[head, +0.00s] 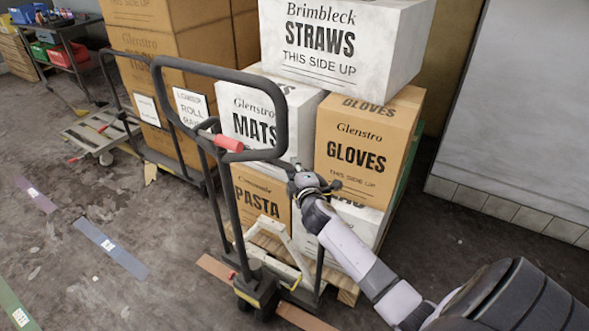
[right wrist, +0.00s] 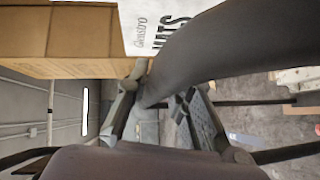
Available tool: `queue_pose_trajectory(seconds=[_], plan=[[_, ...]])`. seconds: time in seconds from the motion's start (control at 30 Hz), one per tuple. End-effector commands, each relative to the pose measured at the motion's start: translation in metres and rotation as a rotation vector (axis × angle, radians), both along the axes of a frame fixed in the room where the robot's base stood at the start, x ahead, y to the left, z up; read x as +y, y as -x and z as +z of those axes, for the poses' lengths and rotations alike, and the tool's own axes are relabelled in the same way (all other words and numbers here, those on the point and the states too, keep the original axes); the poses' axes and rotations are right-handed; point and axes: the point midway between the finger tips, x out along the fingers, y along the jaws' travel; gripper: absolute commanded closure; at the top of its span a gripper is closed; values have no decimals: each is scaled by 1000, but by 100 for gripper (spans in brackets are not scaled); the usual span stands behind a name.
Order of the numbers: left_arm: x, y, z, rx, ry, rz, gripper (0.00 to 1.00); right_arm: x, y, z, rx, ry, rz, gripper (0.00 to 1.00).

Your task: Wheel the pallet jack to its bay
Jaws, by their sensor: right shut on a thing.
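The pallet jack (head: 257,288) stands upright in the middle of the head view, with a dark looped handle (head: 281,118) and a red grip (head: 229,143). My right gripper (head: 294,176) is shut on the handle at its lower right corner. In the right wrist view the handle is a thick dark bar (right wrist: 225,55) between the fingers of my right gripper (right wrist: 160,95). A pallet (head: 347,297) loaded with stacked boxes stands right behind the jack; whether the forks are under it is hidden. My left gripper is not in view. I cannot tell which floor marking is the bay.
A white Straws box (head: 345,45) tops the load. A brown stack (head: 170,25) on a trolley and a low flat cart (head: 95,128) stand at left. Blue (head: 110,248), purple (head: 35,195) and green (head: 12,305) strips mark open floor at left. A grey wall (head: 530,110) closes the right.

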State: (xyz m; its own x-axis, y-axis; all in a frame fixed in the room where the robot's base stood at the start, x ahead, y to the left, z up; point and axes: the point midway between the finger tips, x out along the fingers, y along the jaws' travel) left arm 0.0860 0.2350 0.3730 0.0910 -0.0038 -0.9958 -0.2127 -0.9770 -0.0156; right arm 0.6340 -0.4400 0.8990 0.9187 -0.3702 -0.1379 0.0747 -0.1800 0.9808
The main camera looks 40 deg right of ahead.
Motion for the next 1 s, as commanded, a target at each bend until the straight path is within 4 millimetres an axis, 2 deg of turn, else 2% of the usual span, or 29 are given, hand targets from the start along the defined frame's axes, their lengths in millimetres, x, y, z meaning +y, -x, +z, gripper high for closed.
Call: queue_pose_trajectory(seconds=[0.23, 0.73, 1.0], plan=[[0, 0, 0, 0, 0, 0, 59, 0, 0, -1, 1, 0, 0, 100], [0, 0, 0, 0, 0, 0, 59, 1, 1, -1, 2, -3, 0, 100], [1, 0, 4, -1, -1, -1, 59, 30, 11, -4, 5, -7, 6, 100]])
